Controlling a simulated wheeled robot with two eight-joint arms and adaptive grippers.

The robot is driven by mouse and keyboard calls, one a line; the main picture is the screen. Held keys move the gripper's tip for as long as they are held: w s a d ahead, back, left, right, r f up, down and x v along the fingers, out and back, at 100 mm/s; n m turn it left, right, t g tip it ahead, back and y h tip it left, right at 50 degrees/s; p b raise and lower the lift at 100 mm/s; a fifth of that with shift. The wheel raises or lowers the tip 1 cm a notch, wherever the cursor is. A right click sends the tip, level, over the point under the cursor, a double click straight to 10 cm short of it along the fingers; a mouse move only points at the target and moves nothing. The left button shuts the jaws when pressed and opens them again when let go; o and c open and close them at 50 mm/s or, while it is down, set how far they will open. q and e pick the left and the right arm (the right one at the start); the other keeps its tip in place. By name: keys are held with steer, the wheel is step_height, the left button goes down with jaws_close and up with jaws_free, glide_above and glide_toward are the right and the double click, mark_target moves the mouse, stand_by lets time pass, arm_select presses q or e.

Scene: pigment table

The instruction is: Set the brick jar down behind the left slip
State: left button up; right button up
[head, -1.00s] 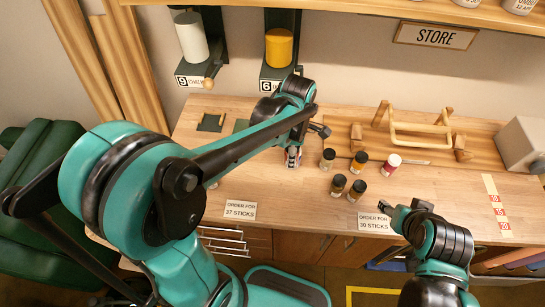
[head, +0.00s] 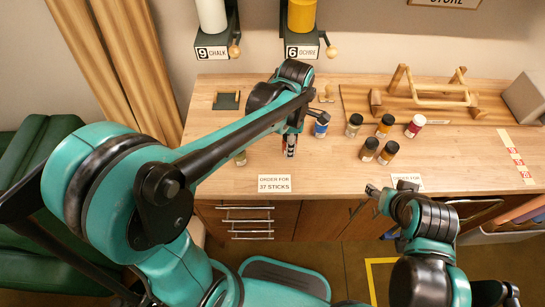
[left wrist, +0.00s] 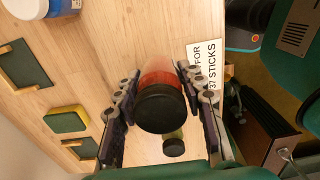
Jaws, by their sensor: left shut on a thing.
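My left gripper (head: 291,143) is shut on the brick jar, which has a dark lid (left wrist: 160,108) and an orange-red body (left wrist: 156,76) in the left wrist view. The jar is mostly hidden by the fingers in the head view. The left slip (head: 274,184), reading 37 sticks, lies at the table's front edge, a little in front and to the left of the gripper. It also shows right of the jar in the wrist view (left wrist: 292,45). I cannot tell whether the jar touches the table. My right gripper (head: 373,191) is beside the right slip (head: 407,179); its opening is unclear.
An olive jar (head: 240,158) stands left of the held jar, partly behind my arm. A blue jar (head: 321,127) stands close on the right. Several more jars, including a red one (head: 415,126), stand farther right. A wooden rack (head: 430,96) is at the back.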

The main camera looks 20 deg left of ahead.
arm_select(q)
steer(key=b, duration=0.1)
glide_above(274, 160)
step_height(274, 160, down, 3)
steer(key=shift+r, duration=0.15)
steer(key=shift+f+b, duration=0.85)
steer(key=shift+f, duration=1.05)
steer(key=shift+f, duration=0.2)
steer(key=o, duration=1.2)
steer(key=shift+o, duration=0.2)
steer(key=shift+r, duration=0.1)
